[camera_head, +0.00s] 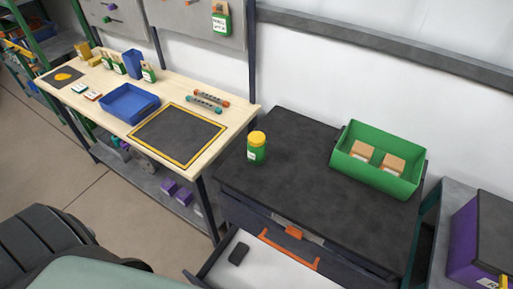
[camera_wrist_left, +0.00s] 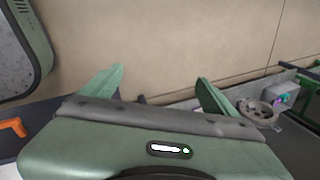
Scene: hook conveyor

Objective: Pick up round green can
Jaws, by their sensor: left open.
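The round green can (camera_head: 257,153) has a yellow lid and a white label. In the head view it stands upright on the dark top of the cabinet (camera_head: 295,150), near its left back side. My left gripper (camera_wrist_left: 160,92) shows in the left wrist view with its two green fingers apart and nothing between them. It faces the floor, and the can is not in that view. The head view does not show the left gripper's fingers. My right gripper is in neither view.
A green bin (camera_head: 344,165) with small cardboard boxes stands right of the can. An open drawer (camera_head: 272,270) with a dark object juts out below the cabinet top. A wooden workbench (camera_head: 225,103) with a blue tray (camera_head: 130,103) is at left. The cabinet top around the can is clear.

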